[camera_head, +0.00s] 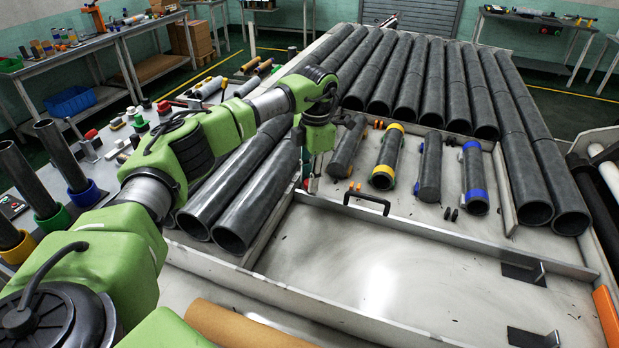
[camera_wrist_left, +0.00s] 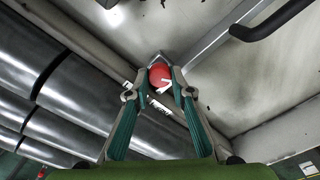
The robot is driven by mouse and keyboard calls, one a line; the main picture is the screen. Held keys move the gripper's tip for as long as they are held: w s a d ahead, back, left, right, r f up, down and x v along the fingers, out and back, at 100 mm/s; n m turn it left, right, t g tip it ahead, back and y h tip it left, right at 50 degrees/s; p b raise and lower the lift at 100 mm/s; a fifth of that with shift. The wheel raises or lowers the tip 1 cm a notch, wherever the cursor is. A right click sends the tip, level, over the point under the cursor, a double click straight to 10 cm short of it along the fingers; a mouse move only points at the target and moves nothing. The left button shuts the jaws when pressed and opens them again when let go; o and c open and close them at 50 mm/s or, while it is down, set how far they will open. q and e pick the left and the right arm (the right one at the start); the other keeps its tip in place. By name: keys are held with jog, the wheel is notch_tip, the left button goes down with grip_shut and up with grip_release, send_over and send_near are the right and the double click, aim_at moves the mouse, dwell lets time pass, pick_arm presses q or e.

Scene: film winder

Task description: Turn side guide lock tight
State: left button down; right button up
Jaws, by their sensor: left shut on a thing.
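My left gripper (camera_head: 312,184) points down at the inner left corner of the metal frame, beside the black tubes. In the left wrist view the left gripper (camera_wrist_left: 160,72) has both fingers closed around a round red knob (camera_wrist_left: 159,76), which I take as the side guide lock. White marks show on and beside the knob. It sits at the metal rail (camera_wrist_left: 115,65) where the rails meet. In the head view the fingers mostly hide the knob. How far it is turned cannot be told. My right gripper is not in view.
A black handle (camera_head: 367,200) stands on the cross rail right of the gripper. Several black tubes (camera_head: 262,190) lie close on the left. Shorter tubes with yellow and blue bands (camera_head: 386,160) lie behind the rail. The metal tray floor (camera_head: 390,270) is mostly bare.

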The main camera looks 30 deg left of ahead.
pick_arm(q)
jog(key=shift+r, duration=0.1)
jog(key=c, duration=1.8)
grip_release()
jog(key=shift+r, duration=0.1)
jog(key=shift+w+d+r, duration=0.1)
jog(key=shift+d+r, duration=0.05)
jog(key=shift+r, duration=1.8)
jog(key=shift+w+d+r, duration=0.1)
jog(key=shift+d+r, duration=0.05)
jog(key=shift+r, duration=1.8)
